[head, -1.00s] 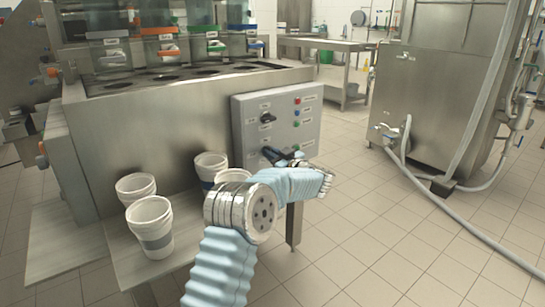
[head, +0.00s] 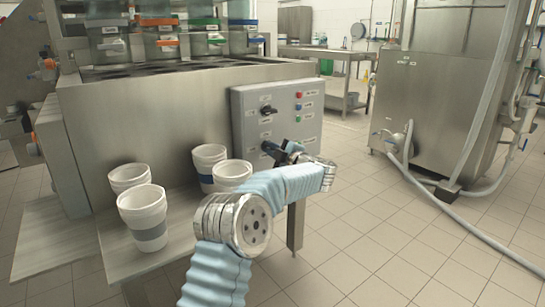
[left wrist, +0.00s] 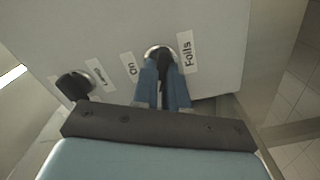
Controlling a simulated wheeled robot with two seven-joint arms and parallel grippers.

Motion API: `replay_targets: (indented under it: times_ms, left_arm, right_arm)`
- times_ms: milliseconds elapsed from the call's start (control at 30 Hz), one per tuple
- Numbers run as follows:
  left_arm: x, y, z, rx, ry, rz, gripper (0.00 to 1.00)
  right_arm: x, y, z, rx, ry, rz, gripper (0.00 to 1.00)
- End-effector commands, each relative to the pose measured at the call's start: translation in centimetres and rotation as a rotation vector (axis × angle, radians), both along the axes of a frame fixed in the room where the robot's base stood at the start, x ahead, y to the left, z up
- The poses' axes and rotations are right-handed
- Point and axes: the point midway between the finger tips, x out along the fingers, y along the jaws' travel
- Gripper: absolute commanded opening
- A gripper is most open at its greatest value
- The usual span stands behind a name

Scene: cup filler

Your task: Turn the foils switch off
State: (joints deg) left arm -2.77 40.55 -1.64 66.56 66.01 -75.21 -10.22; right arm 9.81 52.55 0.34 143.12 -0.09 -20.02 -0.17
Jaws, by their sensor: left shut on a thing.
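The grey control box (head: 255,105) is fixed to the front of the steel machine, with two black rotary switches and several coloured buttons and lamps. The foils switch (left wrist: 160,51) is a black knob on a round silver base, with a "Foils" label (left wrist: 187,53) to its right and an "On" label (left wrist: 131,67) to its left. My left gripper (left wrist: 162,75) is shut on this knob, its blue fingers on either side; the fingers hide part of it. In the head view my left gripper (head: 275,152) is at the box's lower switch. My right gripper is not in view.
Another black knob (left wrist: 74,85) is close to the left of my fingers. Stacks of white cups (head: 145,215) stand on the steel shelf (head: 115,245) left of my arm. A large steel tank (head: 430,100) with hoses stands at right. The tiled floor between is clear.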

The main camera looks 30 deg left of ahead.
Motion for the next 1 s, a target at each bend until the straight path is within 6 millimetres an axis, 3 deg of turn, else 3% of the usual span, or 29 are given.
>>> replay_targets:
  times_ms: [33,400,1000]
  left_arm:
    - [0.0,0.0,-0.6,-0.018,-0.039,0.001,0.00]
    - [-0.1,0.0,-0.6,-0.127,-0.302,0.001,0.00]
    - [-0.1,0.0,-0.4,-0.185,-0.439,0.003,0.00]
  right_arm:
    - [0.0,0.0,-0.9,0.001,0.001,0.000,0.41]
    - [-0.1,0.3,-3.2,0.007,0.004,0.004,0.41]
    - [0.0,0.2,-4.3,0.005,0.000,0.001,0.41]
